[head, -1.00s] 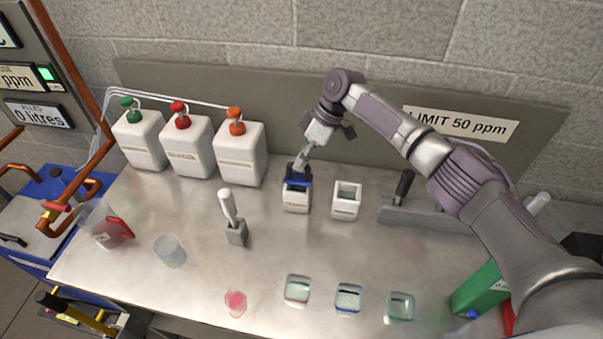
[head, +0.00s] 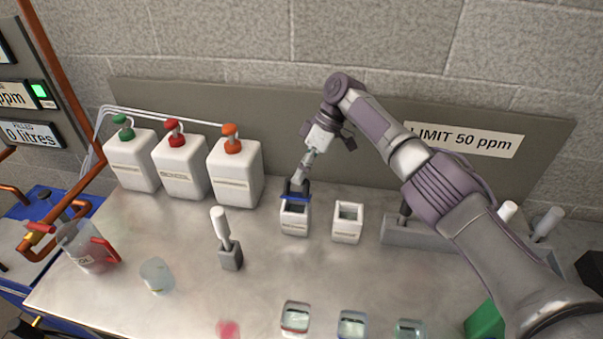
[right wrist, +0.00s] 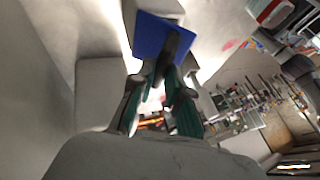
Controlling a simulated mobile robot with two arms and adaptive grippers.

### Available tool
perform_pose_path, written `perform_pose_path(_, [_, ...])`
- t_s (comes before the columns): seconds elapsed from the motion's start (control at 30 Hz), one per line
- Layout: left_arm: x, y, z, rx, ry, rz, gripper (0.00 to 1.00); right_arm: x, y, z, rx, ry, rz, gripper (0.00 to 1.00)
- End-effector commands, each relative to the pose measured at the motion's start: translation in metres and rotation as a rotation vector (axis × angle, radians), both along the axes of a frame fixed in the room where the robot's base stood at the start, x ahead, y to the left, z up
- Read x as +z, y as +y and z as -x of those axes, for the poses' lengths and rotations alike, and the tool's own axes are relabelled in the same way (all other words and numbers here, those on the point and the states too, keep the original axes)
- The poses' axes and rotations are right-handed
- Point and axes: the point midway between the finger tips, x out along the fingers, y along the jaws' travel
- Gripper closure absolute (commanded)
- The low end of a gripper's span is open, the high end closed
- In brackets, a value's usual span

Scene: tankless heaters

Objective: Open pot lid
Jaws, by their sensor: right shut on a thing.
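A small white pot (head: 294,224) with a dark opening stands on the steel bench in the head view. Its blue lid (head: 295,197) shows as a narrow band at the back of the opening, so the pot looks open. Whether the lid touches the rim is unclear. My right gripper (head: 298,184) comes from above and behind and is shut at the lid. In the right wrist view the lid is a blue plate (right wrist: 152,36) with a dark part in front, at the tips of my right gripper (right wrist: 168,72). My left gripper is out of view.
A second white pot (head: 347,225) stands close on the right, beside a grey rack (head: 412,233). Three white pump bottles (head: 236,175) stand left. A grey holder with a white-handled tool (head: 229,257), a beaker (head: 156,274) and a jug (head: 86,248) are in front. Glass jars (head: 295,316) line the near edge.

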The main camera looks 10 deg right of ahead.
Motion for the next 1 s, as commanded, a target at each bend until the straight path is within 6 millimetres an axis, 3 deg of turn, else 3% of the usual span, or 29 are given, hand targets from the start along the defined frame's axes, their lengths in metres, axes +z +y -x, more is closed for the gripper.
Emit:
perform_pose_path(0.03, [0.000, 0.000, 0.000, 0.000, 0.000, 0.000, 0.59, 0.001, -0.001, -0.001, 0.000, -0.003, 0.002, 0.82])
perform_pose_path(0.2, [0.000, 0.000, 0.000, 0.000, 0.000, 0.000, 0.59, 0.000, -0.001, 0.000, 0.000, -0.003, 0.002, 0.59])
perform_pose_path(0.57, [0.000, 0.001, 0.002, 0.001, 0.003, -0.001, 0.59, 0.006, -0.004, -0.002, -0.001, -0.002, 0.001, 0.59])
perform_pose_path(0.83, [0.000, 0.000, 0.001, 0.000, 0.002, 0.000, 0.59, 0.045, -0.025, -0.013, -0.003, -0.003, 0.000, 0.59])
perform_pose_path(1.0, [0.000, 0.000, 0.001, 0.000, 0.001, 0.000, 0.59, 0.059, -0.033, -0.018, -0.001, -0.002, 0.001, 0.59])
